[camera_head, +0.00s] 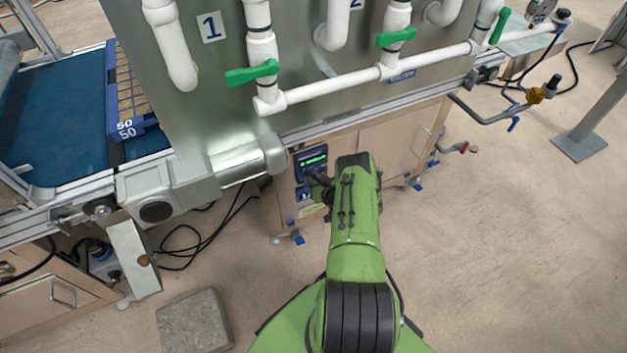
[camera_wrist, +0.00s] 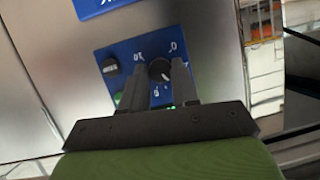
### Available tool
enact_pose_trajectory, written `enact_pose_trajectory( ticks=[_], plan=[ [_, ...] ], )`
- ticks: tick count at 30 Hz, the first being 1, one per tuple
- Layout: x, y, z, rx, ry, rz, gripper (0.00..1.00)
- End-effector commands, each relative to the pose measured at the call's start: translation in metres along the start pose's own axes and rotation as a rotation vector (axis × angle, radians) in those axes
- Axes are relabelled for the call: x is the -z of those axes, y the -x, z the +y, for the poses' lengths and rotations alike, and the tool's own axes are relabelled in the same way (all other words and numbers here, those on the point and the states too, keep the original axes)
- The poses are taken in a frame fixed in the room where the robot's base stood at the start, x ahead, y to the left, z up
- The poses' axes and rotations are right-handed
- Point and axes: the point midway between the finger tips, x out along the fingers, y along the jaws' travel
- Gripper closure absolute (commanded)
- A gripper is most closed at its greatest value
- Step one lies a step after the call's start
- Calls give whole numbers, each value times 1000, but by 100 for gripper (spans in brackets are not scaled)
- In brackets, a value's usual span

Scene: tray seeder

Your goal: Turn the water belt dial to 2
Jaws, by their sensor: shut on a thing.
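A round black dial (camera_wrist: 159,69) sits on a blue panel (camera_wrist: 125,52) in the wrist view. My gripper (camera_wrist: 160,80) has one finger on each side of this dial and is shut on it. Small white marks surround the dial, but I cannot read which one it points at. A second, smaller black knob (camera_wrist: 110,68) sits to the left on the same panel, clear of the fingers. In the head view my gripper (camera_head: 317,181) reaches the dark control box with a green lit display (camera_head: 313,161), and the dial is hidden behind it.
The box sits below the metal machine housing (camera_head: 215,110) with white pipes and green valve handles (camera_head: 252,73). A blue conveyor belt (camera_head: 55,125) carries a blue seed tray (camera_head: 125,132) at the left. Wooden cabinets (camera_head: 392,140) stand behind my arm.

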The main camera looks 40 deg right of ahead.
Motion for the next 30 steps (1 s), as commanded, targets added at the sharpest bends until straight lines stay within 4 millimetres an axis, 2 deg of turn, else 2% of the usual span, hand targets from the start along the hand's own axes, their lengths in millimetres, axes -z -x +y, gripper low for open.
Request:
enact_pose_trajectory(
  ticks=[11, 30],
  plan=[
    [1, 2, -3, -62, 151, -12, 100],
    [-3, -1, -7, -276, 666, -39, 100]
  ],
)
